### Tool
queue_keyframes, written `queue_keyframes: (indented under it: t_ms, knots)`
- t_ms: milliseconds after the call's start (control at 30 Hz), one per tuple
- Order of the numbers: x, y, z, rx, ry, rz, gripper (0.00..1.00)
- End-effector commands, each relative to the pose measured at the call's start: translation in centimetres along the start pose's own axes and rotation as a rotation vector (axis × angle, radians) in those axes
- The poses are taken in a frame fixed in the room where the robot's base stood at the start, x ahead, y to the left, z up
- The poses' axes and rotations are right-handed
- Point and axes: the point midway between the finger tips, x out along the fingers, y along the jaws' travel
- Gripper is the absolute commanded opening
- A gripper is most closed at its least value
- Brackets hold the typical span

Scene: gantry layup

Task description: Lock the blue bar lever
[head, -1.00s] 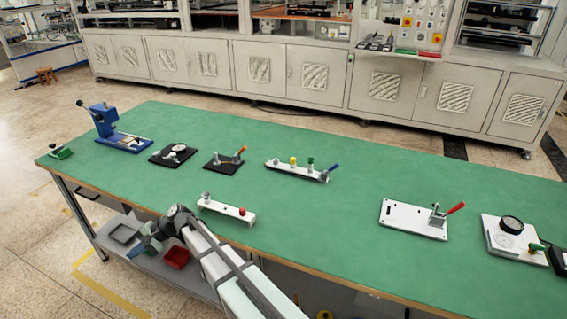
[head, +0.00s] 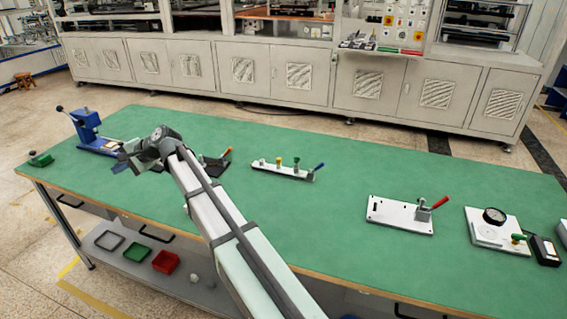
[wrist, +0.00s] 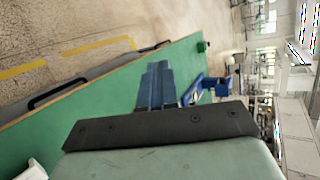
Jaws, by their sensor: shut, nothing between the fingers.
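The blue lever (head: 319,167) stands at the right end of a white base (head: 280,170) with several coloured-topped posts, near the middle of the table. Its handle tilts up to the right. My gripper (head: 121,164) is over the left part of the table, well left of the lever and apart from it. In the wrist view its fingers (wrist: 155,84) are together with nothing between them. The lever does not show in the wrist view.
A blue press (head: 87,127) stands at the far left, beyond my gripper. A white plate with a red lever (head: 439,203) and a gauge plate (head: 480,232) lie right. Green tabletop (head: 340,210) is clear between.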

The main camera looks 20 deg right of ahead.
Motion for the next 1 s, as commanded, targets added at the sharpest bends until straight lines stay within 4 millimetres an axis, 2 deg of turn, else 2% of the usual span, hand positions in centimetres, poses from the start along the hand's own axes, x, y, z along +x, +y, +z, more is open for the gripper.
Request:
queue_keyframes:
  t_ms: [33, 167, 367, 467, 767, 1000]
  knots:
    - [-0.8, 0.1, -1.1, -0.021, 0.031, 0.024, 0.0]
    - [-1.9, 2.0, -3.4, -0.083, 0.097, 0.116, 0.0]
    - [-4.2, 6.6, -7.8, -0.194, 0.205, 0.314, 0.0]
    - [-6.0, 9.0, -10.3, -0.248, 0.262, 0.432, 0.0]
    - [-13.3, 15.6, -17.0, -0.374, 0.413, 0.811, 0.0]
    - [-20.9, 19.6, -21.2, -0.429, 0.513, 1.131, 0.0]
